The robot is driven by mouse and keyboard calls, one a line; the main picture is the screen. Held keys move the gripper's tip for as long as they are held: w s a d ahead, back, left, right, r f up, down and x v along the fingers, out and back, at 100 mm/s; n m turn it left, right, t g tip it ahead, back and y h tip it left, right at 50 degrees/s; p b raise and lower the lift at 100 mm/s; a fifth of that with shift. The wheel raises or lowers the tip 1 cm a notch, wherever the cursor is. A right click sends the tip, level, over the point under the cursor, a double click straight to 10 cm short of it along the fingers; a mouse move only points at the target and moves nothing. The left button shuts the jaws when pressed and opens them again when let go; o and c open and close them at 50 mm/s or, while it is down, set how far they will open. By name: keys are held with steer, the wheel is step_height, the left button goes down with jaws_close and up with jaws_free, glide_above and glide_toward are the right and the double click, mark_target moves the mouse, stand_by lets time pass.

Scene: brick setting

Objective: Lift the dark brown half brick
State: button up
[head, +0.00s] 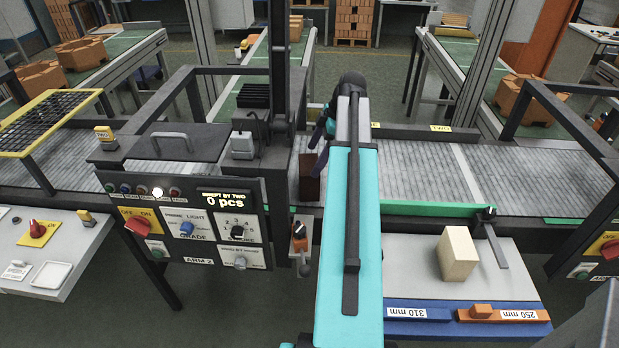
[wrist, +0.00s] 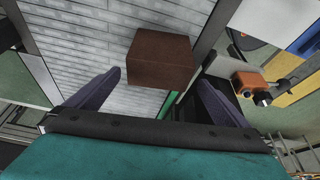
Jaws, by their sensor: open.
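The dark brown half brick (head: 310,178) is on the slatted conveyor in the head view, just left of my arm, which covers part of the area beside it. In the wrist view the brick (wrist: 160,62) is beyond my fingertips, with its near end between the lines of the two fingers. My gripper (wrist: 160,85) is open and empty, and its dark fingers are apart from the brick. In the head view my gripper is mostly hidden behind my own arm.
The control panel (head: 195,222) stands left of my arm. A pale block (head: 457,253) rests on the white side table (head: 505,277) at right. A green rail (head: 430,209) edges the conveyor (head: 420,175). A dark frame rises near the brick. The conveyor to the right is clear.

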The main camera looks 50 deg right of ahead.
mark_target(309, 164)
steer(key=shift+p+x, duration=0.75)
steer(key=shift+x, duration=1.7)
steer(key=shift+w, duration=0.1)
steer(key=shift+c, duration=0.3)
steer(key=shift+r, duration=0.1)
steer(key=c, duration=1.8)
steer(key=shift+r, duration=0.1)
steer(key=shift+c, duration=0.2)
steer(key=shift+w+r+b, duration=0.1)
steer(key=shift+r+b, duration=0.9)
steer(key=shift+r, duration=3.9)
